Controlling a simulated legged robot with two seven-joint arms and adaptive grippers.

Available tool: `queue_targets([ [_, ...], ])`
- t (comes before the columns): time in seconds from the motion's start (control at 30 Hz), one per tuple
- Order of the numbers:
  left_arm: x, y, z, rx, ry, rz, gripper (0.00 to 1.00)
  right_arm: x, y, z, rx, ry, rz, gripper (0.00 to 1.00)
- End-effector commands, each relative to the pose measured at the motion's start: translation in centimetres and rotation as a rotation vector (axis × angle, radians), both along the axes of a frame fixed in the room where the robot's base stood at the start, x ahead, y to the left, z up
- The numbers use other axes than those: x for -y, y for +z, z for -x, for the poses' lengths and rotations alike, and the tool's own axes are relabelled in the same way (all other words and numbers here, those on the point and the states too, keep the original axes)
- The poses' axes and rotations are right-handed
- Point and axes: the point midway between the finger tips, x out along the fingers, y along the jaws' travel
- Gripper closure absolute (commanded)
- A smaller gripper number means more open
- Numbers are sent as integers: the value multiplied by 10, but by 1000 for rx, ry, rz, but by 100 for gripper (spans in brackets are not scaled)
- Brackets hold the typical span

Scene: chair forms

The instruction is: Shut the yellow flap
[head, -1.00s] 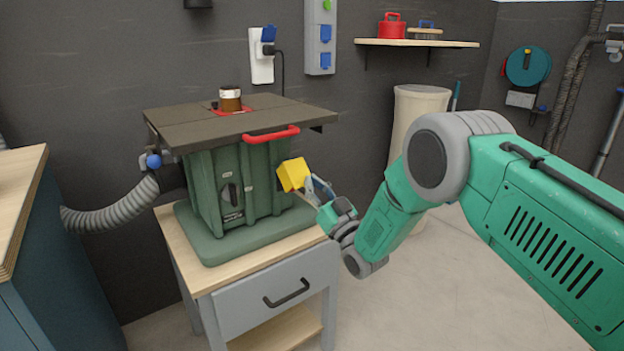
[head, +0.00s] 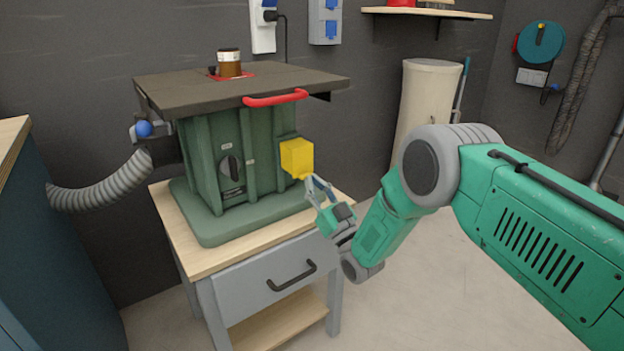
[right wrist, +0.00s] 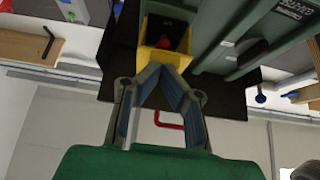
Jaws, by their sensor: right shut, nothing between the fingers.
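The yellow flap (head: 297,157) is on the right side of the green machine body (head: 220,165), below the red handle (head: 275,98). It hangs nearly upright in the head view. In the right wrist view the yellow flap (right wrist: 150,58) shows with a dark gap and a red button behind it, so it does not look fully closed. My right gripper (head: 307,179) is shut and empty, its fingertips at the flap's lower edge. In the right wrist view the fingertips (right wrist: 165,60) meet at the yellow edge; exact contact is hard to tell. My left gripper is out of view.
The machine stands on a wooden-topped bench (head: 175,228) with a grey drawer (head: 262,290). A grey hose (head: 100,188) runs off its left side. A blue cabinet (head: 60,240) stands at the left. The floor at the right is clear.

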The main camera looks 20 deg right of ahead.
Motion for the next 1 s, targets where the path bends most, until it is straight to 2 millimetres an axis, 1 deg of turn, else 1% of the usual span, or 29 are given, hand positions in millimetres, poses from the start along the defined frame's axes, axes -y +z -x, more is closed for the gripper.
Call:
queue_targets([
  [0.23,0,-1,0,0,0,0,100,-1,-2,5,34,-1,-12,100],
  [0.73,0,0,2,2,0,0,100,0,-5,7,33,-1,-11,100],
  [0.87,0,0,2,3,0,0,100,5,-15,19,30,-1,-11,100],
  [1.0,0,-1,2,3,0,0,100,14,-32,42,28,-1,-12,100],
])
